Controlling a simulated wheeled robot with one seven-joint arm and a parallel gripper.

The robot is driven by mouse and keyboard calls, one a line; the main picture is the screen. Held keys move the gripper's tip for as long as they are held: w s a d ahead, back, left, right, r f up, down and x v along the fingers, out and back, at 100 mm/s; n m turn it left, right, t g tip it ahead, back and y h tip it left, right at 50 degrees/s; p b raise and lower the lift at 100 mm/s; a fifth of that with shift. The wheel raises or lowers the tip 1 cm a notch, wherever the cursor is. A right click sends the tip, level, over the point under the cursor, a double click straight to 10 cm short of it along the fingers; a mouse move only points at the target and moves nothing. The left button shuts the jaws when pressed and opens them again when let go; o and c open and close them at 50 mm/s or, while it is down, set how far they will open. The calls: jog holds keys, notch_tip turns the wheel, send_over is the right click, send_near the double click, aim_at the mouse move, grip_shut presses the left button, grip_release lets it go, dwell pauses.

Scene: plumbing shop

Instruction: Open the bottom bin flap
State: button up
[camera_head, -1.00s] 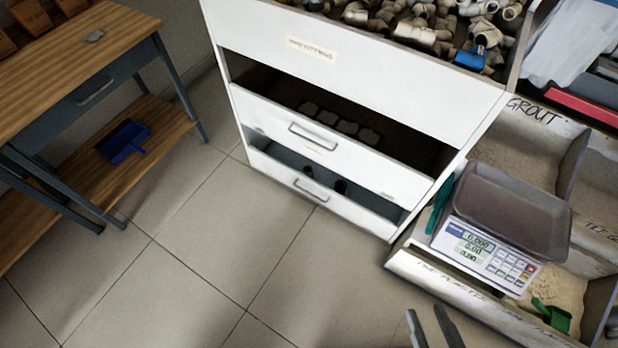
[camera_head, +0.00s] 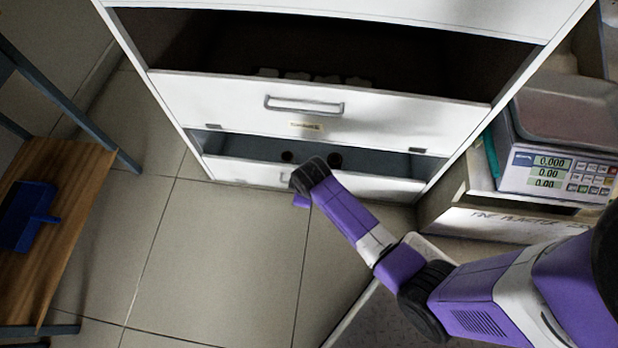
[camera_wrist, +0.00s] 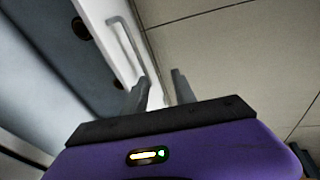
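The bottom bin flap (camera_head: 240,172) is a low white panel with a metal handle at the foot of the white cabinet. In the head view my wrist covers part of it and most of its handle. In the wrist view the flap (camera_wrist: 102,14) runs along the upper left, and its long handle (camera_wrist: 122,38) ends close to my left finger. My gripper (camera_wrist: 161,76) is open, with the fingers apart and nothing seen held. The left finger overlaps the flap in the picture and the right one shows against the floor. I cannot tell whether either touches.
The middle flap (camera_head: 210,98), with its own handle (camera_head: 304,104), is above. A scale (camera_head: 560,160) stands at the right on a low labelled bin (camera_head: 510,226). A wooden bench shelf (camera_head: 60,235) with a blue dustpan (camera_head: 27,215) is at the left. Tiled floor (camera_head: 220,260) is clear in front.

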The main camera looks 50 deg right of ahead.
jog(key=w+d+f+b, duration=0.1)
jog(key=d+f+b, duration=0.1)
jog(key=f, duration=0.1)
jog(key=w+d+f+g+b, duration=0.1)
jog(key=d+f+b, duration=0.1)
jog(key=f, duration=0.2)
jog(key=w+d+f+g+b, duration=0.1)
jog(key=d+f+b, duration=0.2)
jog(key=shift+d+f+n, duration=0.1)
jog(key=shift+f+n, duration=0.05)
jog(key=shift+n, duration=0.25)
grip_shut()
dwell(1.1)
